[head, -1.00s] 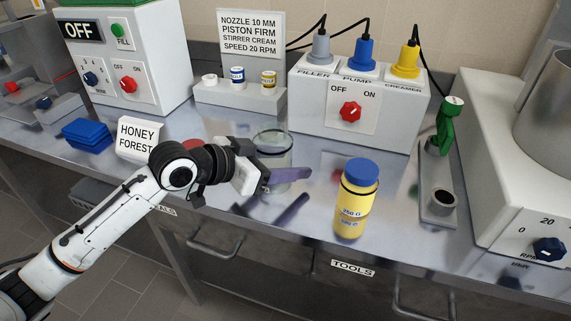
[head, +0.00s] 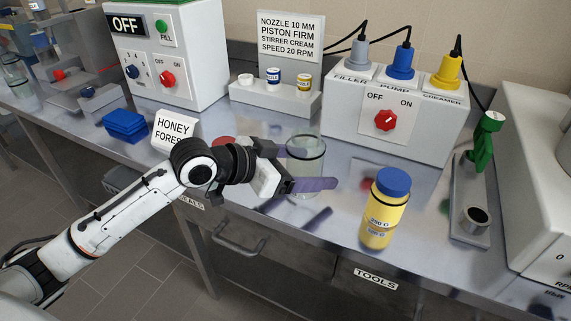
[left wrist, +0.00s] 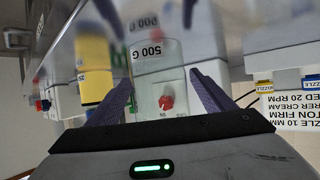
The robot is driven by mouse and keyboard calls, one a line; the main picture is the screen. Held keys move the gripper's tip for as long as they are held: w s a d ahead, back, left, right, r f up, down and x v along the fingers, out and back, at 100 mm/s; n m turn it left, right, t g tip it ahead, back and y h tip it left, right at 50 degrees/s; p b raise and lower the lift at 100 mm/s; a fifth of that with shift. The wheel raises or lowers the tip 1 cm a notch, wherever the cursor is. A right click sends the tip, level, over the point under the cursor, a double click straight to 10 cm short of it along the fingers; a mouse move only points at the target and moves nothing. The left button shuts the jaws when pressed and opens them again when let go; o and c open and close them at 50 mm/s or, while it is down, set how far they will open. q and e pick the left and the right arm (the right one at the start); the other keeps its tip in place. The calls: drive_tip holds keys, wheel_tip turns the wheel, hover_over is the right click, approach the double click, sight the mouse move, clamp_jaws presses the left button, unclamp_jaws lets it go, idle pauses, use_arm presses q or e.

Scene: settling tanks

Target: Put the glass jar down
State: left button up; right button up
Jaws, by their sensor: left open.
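The clear glass jar (head: 306,150) stands upright on the steel counter (head: 340,215), with its 500 G label (left wrist: 155,48) showing in the left wrist view. My left gripper (head: 310,172) is open, with its purple fingers on either side of the jar. In the left wrist view the fingers (left wrist: 161,82) flank the jar, with gaps visible beside it. The near finger hides part of the jar's lower side in the head view. My right gripper is not in view.
A yellow jar with a blue lid (head: 384,210) stands to the right. The pump control box (head: 395,110) is behind. A green-handled tool stand (head: 475,190) is right. Another glass jar (head: 18,78) is far left.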

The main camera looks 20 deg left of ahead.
sight(289, 167)
use_arm(q)
drive_tip(key=v, duration=0.8)
drive_tip(key=shift+s+a, duration=0.1)
drive_tip(key=shift+s, duration=0.15)
drive_tip(key=shift+s+a+r, duration=0.25)
drive_tip(key=shift+s+r, duration=0.15)
drive_tip(key=shift+s, duration=0.1)
idle(0.6)
